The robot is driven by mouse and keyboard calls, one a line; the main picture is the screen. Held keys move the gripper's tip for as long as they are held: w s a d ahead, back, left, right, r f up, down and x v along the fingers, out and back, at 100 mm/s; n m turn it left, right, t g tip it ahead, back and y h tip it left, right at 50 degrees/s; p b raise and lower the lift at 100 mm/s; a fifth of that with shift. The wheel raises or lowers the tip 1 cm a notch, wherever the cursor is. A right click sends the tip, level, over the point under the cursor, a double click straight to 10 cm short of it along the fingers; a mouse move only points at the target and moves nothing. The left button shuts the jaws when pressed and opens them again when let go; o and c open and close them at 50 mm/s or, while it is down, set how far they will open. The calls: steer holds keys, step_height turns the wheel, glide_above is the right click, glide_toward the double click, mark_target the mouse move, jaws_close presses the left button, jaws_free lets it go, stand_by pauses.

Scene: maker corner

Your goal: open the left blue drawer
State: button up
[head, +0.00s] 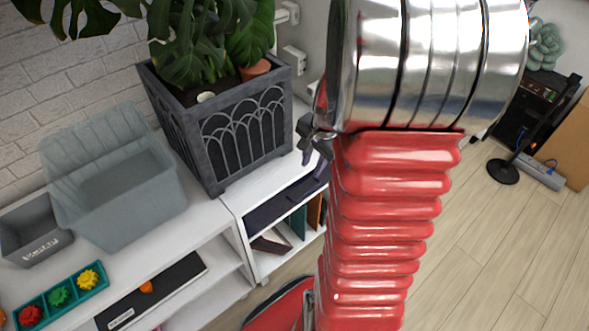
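I see no drawer that I can clearly make out as blue. A dark navy shape (284,205) sits in the upper part of the right shelf compartment; I cannot tell whether it is a drawer. My gripper (313,150) seems to show only as a small dark piece beside my red and chrome arm, in front of the shelf's right end. The arm hides most of it, so I cannot see whether it is open or holds anything.
A white shelf unit (222,222) runs along the brick wall. On it stand a dark planter (185,118) with a large plant, a translucent bin (135,218), a grey bin (25,238) and a teal tray (97,294) with coloured pieces. Wooden floor (480,240) is open at right.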

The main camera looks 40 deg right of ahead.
mark_target(308, 192)
steer(key=shift+s+d+f+m, duration=0.25)
steer(key=shift+d+f+m, duration=0.15)
steer(key=shift+d+f, duration=0.25)
steer(key=shift+f, duration=0.1)
steer(key=shift+w+a+f, duration=0.1)
steer(key=shift+w+f, duration=0.35)
steer(key=shift+f, duration=1.75)
steer(key=shift+w+d+f, duration=0.1)
steer(key=shift+w+f, duration=0.3)
steer(key=shift+f, duration=1.85)
steer(key=shift+w+a+f, duration=0.1)
steer(key=shift+w+f, duration=0.35)
steer(key=shift+f, duration=1.75)
steer(key=shift+c, duration=0.2)
jaws_close()
